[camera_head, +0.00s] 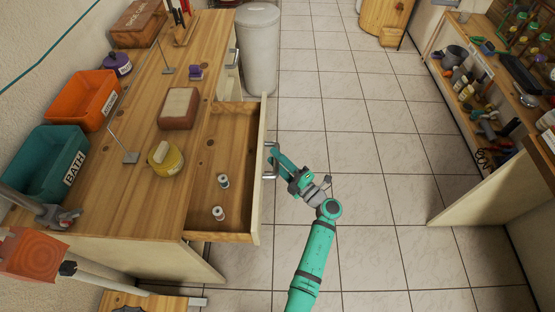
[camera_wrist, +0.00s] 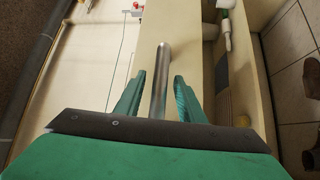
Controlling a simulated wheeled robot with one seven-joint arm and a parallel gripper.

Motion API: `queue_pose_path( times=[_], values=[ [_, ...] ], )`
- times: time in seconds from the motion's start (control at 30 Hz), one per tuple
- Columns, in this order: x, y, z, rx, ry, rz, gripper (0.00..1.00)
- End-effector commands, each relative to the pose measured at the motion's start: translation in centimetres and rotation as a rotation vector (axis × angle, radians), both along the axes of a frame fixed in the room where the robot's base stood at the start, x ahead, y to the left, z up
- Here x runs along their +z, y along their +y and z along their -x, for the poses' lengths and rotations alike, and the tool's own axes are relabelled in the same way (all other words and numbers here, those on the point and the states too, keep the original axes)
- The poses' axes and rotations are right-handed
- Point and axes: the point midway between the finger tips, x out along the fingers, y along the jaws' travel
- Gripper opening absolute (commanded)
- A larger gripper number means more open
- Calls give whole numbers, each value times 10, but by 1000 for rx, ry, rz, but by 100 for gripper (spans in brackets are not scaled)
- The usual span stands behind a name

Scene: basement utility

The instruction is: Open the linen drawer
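A wooden drawer (camera_head: 257,190) under the left workbench stands pulled out, with two small spools (camera_head: 222,181) lying inside. No label on its front is readable, so I cannot tell if it is the linen drawer. Its metal bar handle (camera_head: 267,160) is on the outer face, partly hidden by my gripper. My gripper (camera_head: 274,162) is at this handle, to the right of the drawer front. In the wrist view, the handle bar (camera_wrist: 160,85) runs between my two green fingers (camera_wrist: 160,78), which stand apart with a gap on each side of it.
A second handle (camera_head: 232,58) is farther back along the bench. The bench top (camera_head: 130,200) holds an orange bin (camera_head: 82,98), a teal BATH bin (camera_head: 48,162), a brown box (camera_head: 178,108) and a yellow jar (camera_head: 165,157). A grey bin (camera_head: 258,50) stands behind. The tiled floor (camera_head: 390,180) is clear.

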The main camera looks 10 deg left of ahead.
Motion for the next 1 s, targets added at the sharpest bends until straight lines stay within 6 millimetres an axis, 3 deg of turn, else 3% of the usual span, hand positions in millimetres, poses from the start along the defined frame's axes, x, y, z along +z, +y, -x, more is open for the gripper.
queue_pose_path(
  times=[0.37,0.8,1.0],
  values=[
    [-2,-10,6,-6,0,-1,36],
    [-12,-66,55,-5,1,0,36],
    [-14,-79,68,-1,0,0,36]
  ],
)
